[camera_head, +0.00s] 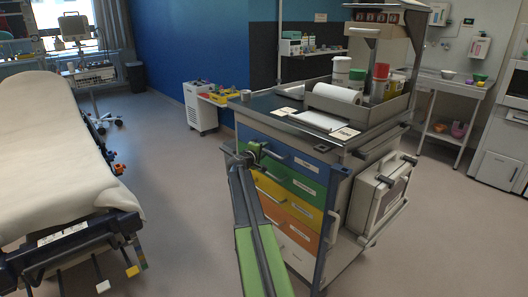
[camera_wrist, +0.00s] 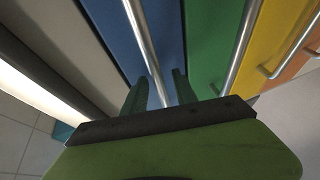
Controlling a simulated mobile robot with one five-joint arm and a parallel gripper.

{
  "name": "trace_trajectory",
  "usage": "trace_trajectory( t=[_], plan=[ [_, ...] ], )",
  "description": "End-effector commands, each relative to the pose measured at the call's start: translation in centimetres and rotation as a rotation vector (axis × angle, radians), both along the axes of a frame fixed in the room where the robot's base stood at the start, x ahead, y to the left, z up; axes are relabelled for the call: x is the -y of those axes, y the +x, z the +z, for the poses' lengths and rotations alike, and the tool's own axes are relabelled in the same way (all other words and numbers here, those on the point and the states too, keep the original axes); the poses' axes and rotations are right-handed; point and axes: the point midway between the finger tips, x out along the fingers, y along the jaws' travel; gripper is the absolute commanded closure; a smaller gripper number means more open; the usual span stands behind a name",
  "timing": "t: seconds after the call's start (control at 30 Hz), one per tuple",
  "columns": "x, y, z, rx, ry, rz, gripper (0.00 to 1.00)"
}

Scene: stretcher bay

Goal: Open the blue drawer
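The blue drawer (camera_head: 311,166) is the top drawer of the cart and looks shut, its front in line with the drawers below. Its metal bar handle (camera_wrist: 143,38) runs down the wrist view over the blue front. My gripper (camera_head: 252,155) is at the left part of this drawer, hiding some of the front and handle. In the wrist view my gripper (camera_wrist: 160,92) is open, one finger on each side of the handle, with a gap visible on both sides. I cannot tell whether either finger touches the bar or the drawer front.
Green (camera_head: 293,182), yellow (camera_head: 287,202) and other drawers lie below, with handles. A stretcher (camera_head: 50,160) stands at the left. The floor (camera_head: 180,200) between stretcher and cart is clear.

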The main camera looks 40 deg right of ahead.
Motion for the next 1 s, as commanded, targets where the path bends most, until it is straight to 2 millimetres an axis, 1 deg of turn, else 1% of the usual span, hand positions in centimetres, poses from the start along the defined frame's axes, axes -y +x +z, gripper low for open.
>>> trace_trajectory(
  t=[0.03, 0.3, 1.0],
  plan=[
    [0.01, -0.03, 0.01, 0.000, 0.000, 0.000, 0.66],
    [0.04, -0.07, 0.00, 0.000, 0.000, -0.001, 1.00],
    [0.12, -0.16, -0.01, 0.000, 0.000, -0.003, 1.00]
  ],
)
